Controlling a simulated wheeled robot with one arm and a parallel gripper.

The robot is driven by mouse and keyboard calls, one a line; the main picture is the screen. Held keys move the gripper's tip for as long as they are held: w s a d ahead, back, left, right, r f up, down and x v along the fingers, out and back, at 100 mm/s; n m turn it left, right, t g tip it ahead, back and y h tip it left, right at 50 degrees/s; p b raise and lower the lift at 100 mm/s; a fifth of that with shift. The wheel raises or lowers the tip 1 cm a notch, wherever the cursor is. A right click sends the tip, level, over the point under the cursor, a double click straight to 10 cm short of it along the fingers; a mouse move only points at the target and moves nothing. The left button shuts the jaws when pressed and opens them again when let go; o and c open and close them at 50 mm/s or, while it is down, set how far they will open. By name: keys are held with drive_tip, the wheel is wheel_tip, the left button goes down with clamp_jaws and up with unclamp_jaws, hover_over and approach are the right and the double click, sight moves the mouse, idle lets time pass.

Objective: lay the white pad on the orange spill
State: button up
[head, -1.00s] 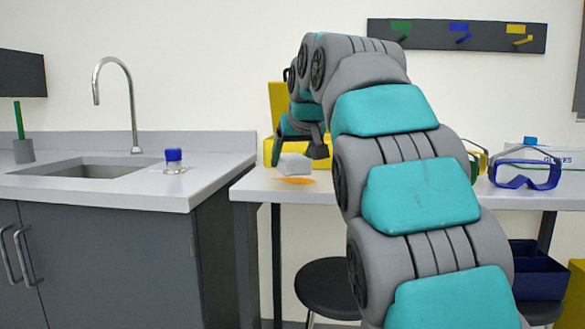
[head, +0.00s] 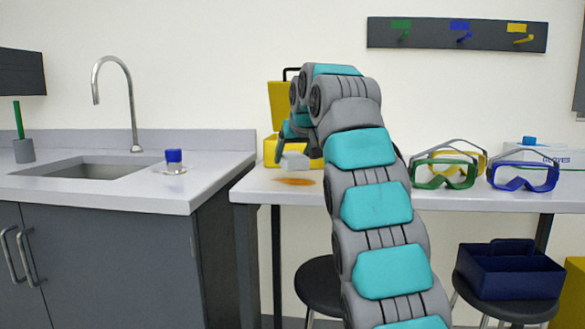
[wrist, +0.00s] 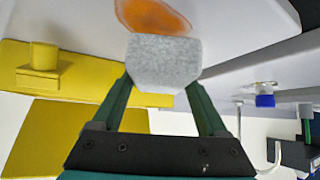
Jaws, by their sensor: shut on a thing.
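The white pad (wrist: 164,63) is held between the two fingers of my gripper (wrist: 163,84) in the wrist view. In the head view the pad (head: 295,161) hangs from my gripper (head: 297,146), a little above the table as far as I can tell. The orange spill (head: 294,182) lies on the light table top and is uncovered in the head view, just below the pad. In the wrist view the spill (wrist: 152,16) shows beyond the pad, partly hidden by it.
An open yellow case (head: 284,105) stands behind the gripper on the table (head: 262,186). Green goggles (head: 444,172) and blue goggles (head: 523,177) sit to the right. A blue-capped jar (head: 174,160) stands on the sink counter (head: 120,196). Stools are below the table.

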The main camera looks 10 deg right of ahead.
sight(292, 168)
drive_tip(key=shift+f+b, duration=0.45)
drive_tip(key=shift+f, duration=1.3)
drive_tip(key=shift+f, duration=0.1)
drive_tip(key=o, duration=1.2)
drive_tip(key=shift+s+r, duration=0.4)
drive_tip(key=shift+r, duration=0.15)
drive_tip(key=v, duration=1.1)
drive_tip(key=shift+d+f, duration=0.1)
